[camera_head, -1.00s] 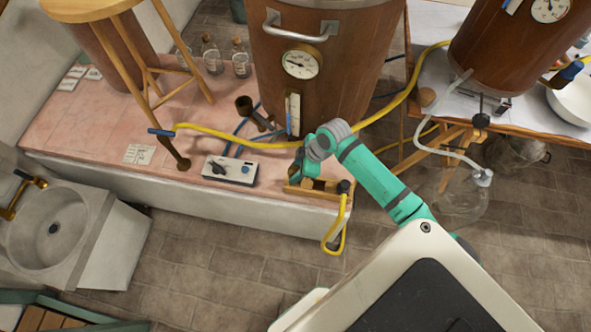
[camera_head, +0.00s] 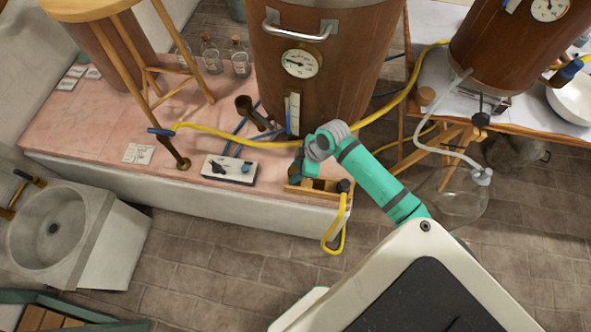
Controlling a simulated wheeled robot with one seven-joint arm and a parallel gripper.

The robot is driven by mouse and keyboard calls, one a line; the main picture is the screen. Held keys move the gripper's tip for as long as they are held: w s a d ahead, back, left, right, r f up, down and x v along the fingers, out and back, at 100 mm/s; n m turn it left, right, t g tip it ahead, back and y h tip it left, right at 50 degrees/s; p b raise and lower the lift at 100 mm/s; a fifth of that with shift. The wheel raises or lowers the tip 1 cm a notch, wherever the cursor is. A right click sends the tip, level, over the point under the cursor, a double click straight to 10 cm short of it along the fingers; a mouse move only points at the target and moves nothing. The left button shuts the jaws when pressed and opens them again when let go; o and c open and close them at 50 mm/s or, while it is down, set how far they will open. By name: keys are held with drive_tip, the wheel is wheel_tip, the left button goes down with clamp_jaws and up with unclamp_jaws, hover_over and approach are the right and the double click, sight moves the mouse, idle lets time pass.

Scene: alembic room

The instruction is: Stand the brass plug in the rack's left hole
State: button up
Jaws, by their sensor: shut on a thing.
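The wooden rack (camera_head: 322,192) sits on the front right corner of the pink-topped bench. A dark round piece with a yellow hose stands at its right end. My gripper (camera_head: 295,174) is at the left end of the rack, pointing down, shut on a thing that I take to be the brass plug. The plug itself is hidden or too small to make out. The left hole is covered by my gripper, so I cannot tell whether the plug is in it or above it.
A large copper vessel (camera_head: 325,75) stands close behind. A wooden stool (camera_head: 150,60) stands on the bench at the left.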

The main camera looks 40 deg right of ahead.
drive_tip(key=shift+f, duration=2)
idle(4.1)
drive_tip(key=o, duration=1.2)
drive_tip(key=shift+o, duration=0.2)
drive_tip(key=shift+r, duration=0.1)
